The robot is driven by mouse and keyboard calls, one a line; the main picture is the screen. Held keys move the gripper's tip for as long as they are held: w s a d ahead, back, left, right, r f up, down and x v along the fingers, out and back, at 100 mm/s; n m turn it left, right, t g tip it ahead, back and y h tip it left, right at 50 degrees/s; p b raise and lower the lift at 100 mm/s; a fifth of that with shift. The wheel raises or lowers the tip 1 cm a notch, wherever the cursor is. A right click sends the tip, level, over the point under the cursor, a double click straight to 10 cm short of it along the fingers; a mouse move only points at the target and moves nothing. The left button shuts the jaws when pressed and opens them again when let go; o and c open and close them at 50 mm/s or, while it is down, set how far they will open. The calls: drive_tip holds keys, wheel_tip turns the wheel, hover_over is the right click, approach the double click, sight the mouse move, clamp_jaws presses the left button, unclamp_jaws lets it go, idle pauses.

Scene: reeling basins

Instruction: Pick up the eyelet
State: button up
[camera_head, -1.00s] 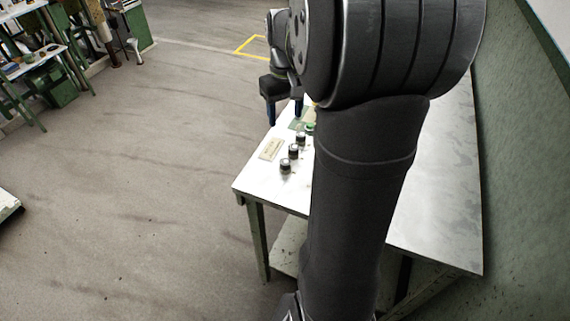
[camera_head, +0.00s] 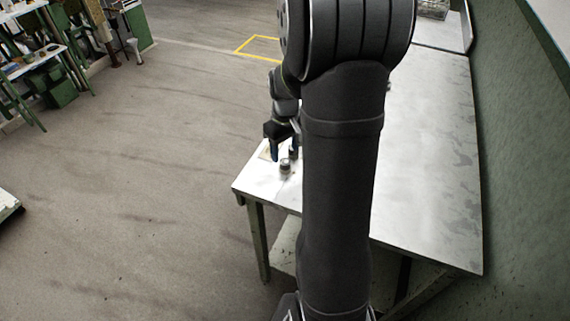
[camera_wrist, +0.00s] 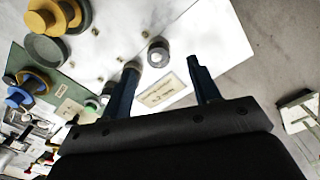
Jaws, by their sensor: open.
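No piece is plainly marked as the eyelet. Small dark-sided cylinders with pale tops stand on the white table, and one of them may carry or be it. The nearest cylinder (camera_head: 285,167) is just below my gripper (camera_head: 283,152) in the head view. In the wrist view one cylinder (camera_wrist: 158,52), with a ring-like top and dark centre, lies just beyond the gap between the fingertips of my gripper (camera_wrist: 163,65). Another is partly hidden by the left finger. My gripper is open, with nothing between its fingers.
A cream label card (camera_wrist: 163,90) lies flat on the table (camera_head: 430,150). In the wrist view, yellow round pieces (camera_wrist: 50,14), a grey round piece (camera_wrist: 46,50) and a green mat (camera_wrist: 72,92) are at the left. The table's right half is clear in the head view.

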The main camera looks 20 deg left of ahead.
sight(285, 161)
drive_tip(key=shift+w+a+f, duration=0.1)
drive_tip(key=shift+w+f, duration=0.05)
drive_tip(key=shift+f, duration=1.2)
drive_tip(key=shift+w+a+f, duration=0.1)
drive_tip(key=shift+w+f, duration=0.05)
drive_tip(key=shift+f, duration=1.15)
drive_tip(key=c, duration=1.1)
drive_tip(key=shift+o, duration=0.2)
drive_tip(key=shift+r, duration=0.1)
